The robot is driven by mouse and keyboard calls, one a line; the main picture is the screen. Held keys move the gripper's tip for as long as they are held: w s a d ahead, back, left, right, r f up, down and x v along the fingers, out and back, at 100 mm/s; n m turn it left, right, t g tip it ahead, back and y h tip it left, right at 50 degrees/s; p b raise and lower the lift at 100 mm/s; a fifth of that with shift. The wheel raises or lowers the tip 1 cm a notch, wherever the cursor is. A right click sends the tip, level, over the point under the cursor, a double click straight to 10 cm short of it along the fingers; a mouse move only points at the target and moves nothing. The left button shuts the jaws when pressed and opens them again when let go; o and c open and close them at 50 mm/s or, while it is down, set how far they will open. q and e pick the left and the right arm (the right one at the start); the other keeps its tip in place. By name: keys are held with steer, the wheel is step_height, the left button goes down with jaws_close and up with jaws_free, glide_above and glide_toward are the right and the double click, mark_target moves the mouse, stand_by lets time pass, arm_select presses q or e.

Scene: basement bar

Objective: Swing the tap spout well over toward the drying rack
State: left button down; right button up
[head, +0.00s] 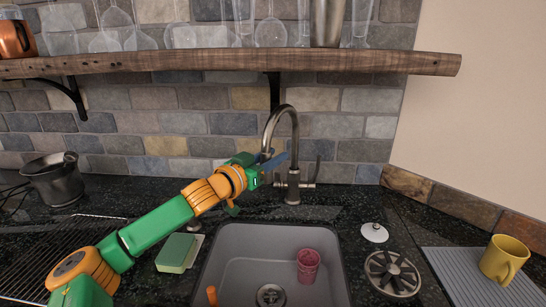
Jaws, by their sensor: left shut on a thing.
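The tap (293,182) is brushed metal and stands behind the sink. Its arched spout (284,107) bends over to the left, and its end hangs near the sink's back edge. My left gripper (272,161) reaches in from the left and is shut on the lower end of the spout, partly hiding it. The drying rack (62,243) is a dark wire grid on the counter at the left, partly behind my left arm.
The grey sink (327,235) holds a pink cup (308,265). A green sponge (176,250) lies left of it. A dark pot (54,180) stands at the back left, a yellow mug (504,259) at the right. A wooden shelf (230,60) with glasses hangs above the tap.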

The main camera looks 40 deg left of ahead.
mark_target(261, 162)
stand_by(0.9)
arm_select(q)
steer(key=c, duration=0.5)
jaws_free()
steer(key=shift+a, duration=0.1)
steer(key=s+b, duration=0.7)
steer(key=b, duration=0.4)
steer(key=shift+a+f, duration=0.1)
